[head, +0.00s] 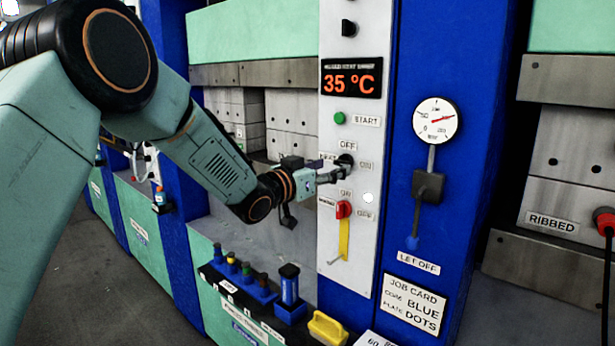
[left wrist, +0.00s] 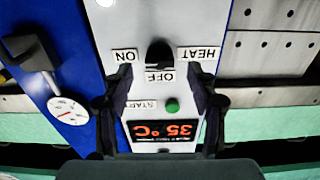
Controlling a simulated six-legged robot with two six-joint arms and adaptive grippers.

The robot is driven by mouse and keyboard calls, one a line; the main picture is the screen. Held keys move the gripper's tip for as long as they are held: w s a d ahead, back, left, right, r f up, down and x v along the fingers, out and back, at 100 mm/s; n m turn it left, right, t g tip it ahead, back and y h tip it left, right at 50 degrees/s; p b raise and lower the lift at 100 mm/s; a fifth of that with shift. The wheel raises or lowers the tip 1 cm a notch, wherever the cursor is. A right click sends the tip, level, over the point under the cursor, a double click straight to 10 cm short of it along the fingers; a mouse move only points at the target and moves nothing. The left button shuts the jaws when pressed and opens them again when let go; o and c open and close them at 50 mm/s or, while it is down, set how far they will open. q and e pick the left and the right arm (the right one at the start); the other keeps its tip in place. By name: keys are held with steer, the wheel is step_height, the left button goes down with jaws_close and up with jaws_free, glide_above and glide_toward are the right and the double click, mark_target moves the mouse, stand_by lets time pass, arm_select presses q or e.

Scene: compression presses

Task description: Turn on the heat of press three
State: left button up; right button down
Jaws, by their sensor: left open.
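The black heat knob (head: 345,160) sits on the press's white control panel, between the OFF label above it and the ON label to its right. In the left wrist view, which is upside down, the heat knob (left wrist: 159,52) shows whole with the HEAT, OFF and ON labels around it. It seems to point towards OFF. My left gripper (head: 343,174) is open in front of the panel at the knob. In the left wrist view its fingers (left wrist: 160,74) stand on either side, with the knob centred just past the tips. Contact cannot be told. The display (head: 351,84) reads 35 °C.
A green start button (head: 339,117) is above the knob. A gauge (head: 436,120) and let-off lever (head: 428,187) are at right. Small tools and a yellow block (head: 327,327) stand low.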

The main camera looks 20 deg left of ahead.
arm_select(q)
steer(key=v, duration=0.8)
steer(key=shift+s, duration=0.2)
steer(key=shift+r, duration=0.15)
steer(key=s+d+f+n+g+y+b, duration=0.1)
steer(key=s+f+n+g+y+b, duration=0.3)
steer(key=f, duration=0.8)
steer(key=s+f+m+g+h, duration=0.1)
steer(key=s+f+g, duration=0.1)
steer(key=s+f, duration=0.65)
steer(key=s+d+f+n+g+y+b, duration=0.1)
steer(key=s+f+n+g+y+b, duration=0.15)
steer(key=f, duration=1.25)
steer(key=s+f+g+b, duration=0.3)
steer(key=s+f+g, duration=0.1)
steer(key=s+f, duration=0.8)
steer(key=s+f+g+b, duration=0.4)
steer(key=s+f, duration=0.8)
steer(key=s, duration=0.6)
steer(key=shift+s+d+m+y+b, duration=0.3)
steer(key=shift+d+m+y, duration=0.05)
steer(key=shift+m, duration=0.1)
